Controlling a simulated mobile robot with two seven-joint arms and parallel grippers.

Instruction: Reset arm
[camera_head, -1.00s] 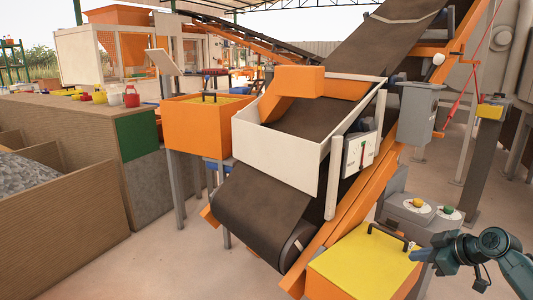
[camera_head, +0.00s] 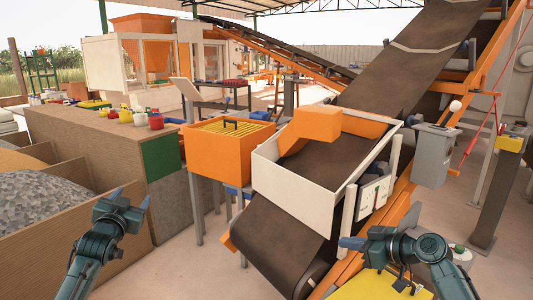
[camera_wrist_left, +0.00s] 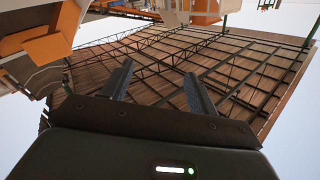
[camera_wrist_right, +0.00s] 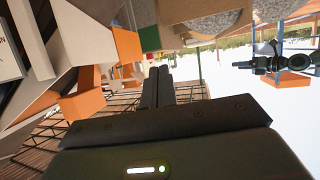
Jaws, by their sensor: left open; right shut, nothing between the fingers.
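My left gripper (camera_head: 128,198) is at the lower left of the head view, raised in front of the gravel bin and clear of other things. Its two fingers stand apart and empty in the left wrist view (camera_wrist_left: 158,85). My right gripper (camera_head: 352,243) is at the lower right of the head view, over the yellow-topped box (camera_head: 385,286) and in front of the conveyor. Its fingers are together with nothing between them in the right wrist view (camera_wrist_right: 159,85). The right arm hides part of the yellow box and the button panel.
The conveyor belt (camera_head: 270,243) with its white-walled hopper (camera_head: 290,195) fills the middle. An orange box with a yellow grate (camera_head: 217,160) stands left of it. A gravel bin (camera_head: 45,200) and a counter (camera_head: 105,142) with red and yellow containers are at left. Bare floor lies between.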

